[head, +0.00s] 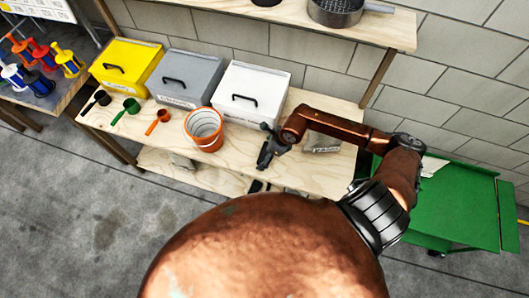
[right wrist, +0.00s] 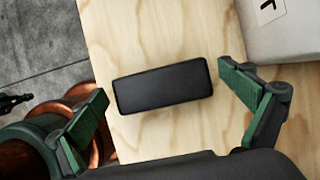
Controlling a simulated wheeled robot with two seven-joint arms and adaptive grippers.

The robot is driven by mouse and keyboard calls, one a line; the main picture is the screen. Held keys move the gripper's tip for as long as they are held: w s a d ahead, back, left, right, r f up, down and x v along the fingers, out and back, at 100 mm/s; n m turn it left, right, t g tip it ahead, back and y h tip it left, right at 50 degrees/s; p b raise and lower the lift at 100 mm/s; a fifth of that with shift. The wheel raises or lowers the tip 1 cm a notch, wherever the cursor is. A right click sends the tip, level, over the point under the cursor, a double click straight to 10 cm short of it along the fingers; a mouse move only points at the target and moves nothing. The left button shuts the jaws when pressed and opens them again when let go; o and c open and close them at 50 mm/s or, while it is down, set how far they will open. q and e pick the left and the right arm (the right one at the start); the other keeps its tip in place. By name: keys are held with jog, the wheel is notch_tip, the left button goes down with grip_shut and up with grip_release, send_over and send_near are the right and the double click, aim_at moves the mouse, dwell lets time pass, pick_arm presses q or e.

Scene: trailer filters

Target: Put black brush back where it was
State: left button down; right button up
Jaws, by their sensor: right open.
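The black brush (right wrist: 163,87) shows in the right wrist view as a dark block with rounded edges. It lies flat on the light wooden table (right wrist: 165,35), its long side running across the picture. My right gripper (head: 264,158) is above the front part of the table, right of the orange bucket. Its green-padded fingers are spread, one on each side of the brush, with bare wood showing between them and it. In the head view I cannot make out the brush; the gripper seems to cover it. My left gripper cannot be made out.
Yellow (head: 126,66), grey (head: 188,78) and white (head: 253,92) lidded bins line the table's back. In front are black (head: 101,98), green (head: 130,106) and orange (head: 161,116) scoops and the orange bucket (head: 204,129). A grey bag (head: 322,144) lies right; a green cart (head: 455,205) stands beyond.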

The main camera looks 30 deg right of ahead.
jog(key=v, duration=1.2)
jog(key=shift+a, duration=0.1)
